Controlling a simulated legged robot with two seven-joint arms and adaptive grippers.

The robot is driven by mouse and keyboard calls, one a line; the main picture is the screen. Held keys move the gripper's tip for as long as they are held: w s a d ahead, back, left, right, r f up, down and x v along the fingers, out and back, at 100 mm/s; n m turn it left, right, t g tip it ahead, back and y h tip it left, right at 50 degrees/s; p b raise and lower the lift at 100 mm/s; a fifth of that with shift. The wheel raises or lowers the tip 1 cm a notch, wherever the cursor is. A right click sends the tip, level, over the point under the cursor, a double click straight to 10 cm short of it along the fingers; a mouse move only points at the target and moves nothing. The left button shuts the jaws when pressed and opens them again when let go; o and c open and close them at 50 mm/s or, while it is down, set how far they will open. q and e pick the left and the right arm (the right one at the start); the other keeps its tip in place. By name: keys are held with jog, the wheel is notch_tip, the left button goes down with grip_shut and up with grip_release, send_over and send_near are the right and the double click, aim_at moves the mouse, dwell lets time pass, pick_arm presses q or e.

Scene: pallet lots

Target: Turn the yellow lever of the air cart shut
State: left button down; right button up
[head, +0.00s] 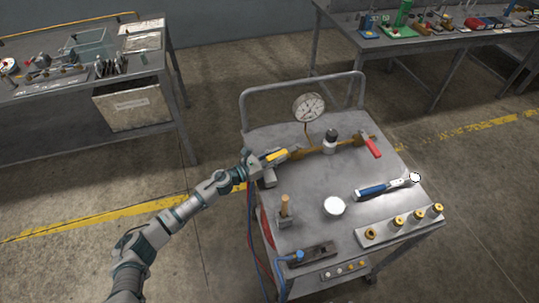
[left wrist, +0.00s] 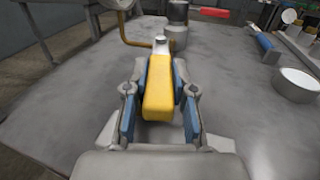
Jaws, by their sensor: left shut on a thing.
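The air cart (head: 315,205) stands in the middle of the head view with a brass pipe (head: 318,149) across its top. The yellow lever (head: 277,155) sits at the pipe's left end. My left gripper (head: 270,162) reaches in from the left and is shut on the lever. In the left wrist view the yellow lever (left wrist: 158,90) lies lengthwise between the blue-padded fingers of the gripper (left wrist: 157,100). The lever's far end meets a metal stem. A red lever (head: 371,146) is at the pipe's right end. My right gripper is not in view.
A pressure gauge (head: 308,107) rises behind the pipe. A blue-handled ratchet (head: 385,187), a white round lid (head: 334,206) and a strip of brass fittings (head: 400,225) lie on the cart top. Benches (head: 85,85) stand back left and back right. Open floor surrounds the cart.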

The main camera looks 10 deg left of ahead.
pick_arm(q)
jog(key=c, duration=1)
grip_release()
jog(key=shift+o, duration=0.2)
jog(key=v, duration=1.2)
jog(key=shift+a+f, duration=0.1)
